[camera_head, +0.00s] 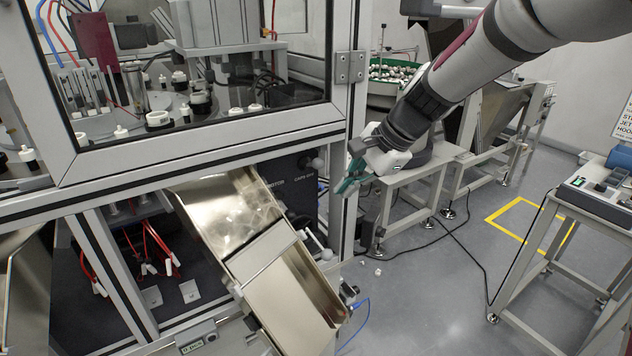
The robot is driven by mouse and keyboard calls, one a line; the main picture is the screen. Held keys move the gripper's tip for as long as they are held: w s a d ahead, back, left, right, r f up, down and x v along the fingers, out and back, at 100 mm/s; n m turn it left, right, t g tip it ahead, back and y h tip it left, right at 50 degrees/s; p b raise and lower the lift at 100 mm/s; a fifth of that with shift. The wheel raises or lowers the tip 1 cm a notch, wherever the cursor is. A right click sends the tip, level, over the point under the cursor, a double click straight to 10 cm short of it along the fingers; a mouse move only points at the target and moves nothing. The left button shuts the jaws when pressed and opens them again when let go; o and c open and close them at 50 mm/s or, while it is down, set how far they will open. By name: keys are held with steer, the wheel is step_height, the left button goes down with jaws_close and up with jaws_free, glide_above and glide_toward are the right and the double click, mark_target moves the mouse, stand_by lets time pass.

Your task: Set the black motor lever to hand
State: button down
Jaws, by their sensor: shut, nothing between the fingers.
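A black panel (303,193) with white lettering, part of which reads like "MOTOR", sits under the cabinet behind the metal chute. A small grey ball knob (317,163) shows at its upper right, beside a dark shape. I cannot tell whether this dark shape is the black motor lever, nor its setting. A pale lever with a ball end (318,243) is lower, beside the chute. My gripper (344,188), with teal fingers, is shut and empty.
The shiny metal chute (245,225) slopes down to the right in front of the panel. The cabinet's grey corner post (349,120) stands beside my gripper. A grey stand (405,190) is behind my arm. A control table (590,200) stands at right. Open floor lies between.

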mark_target(285, 208)
steer(key=w+a+f, duration=0.6)
steer(key=a+f, duration=0.2)
steer(key=f, duration=0.1)
steer(key=shift+w+a+f+t+p, duration=0.3)
steer(key=shift+a+t+p, duration=0.05)
steer(key=shift+t+p, duration=0.05)
step_height(285, 208, down, 3)
steer(key=shift+s+r+b, duration=0.1)
steer(key=shift+r+b, duration=0.05)
steer(key=shift+b, duration=0.75)
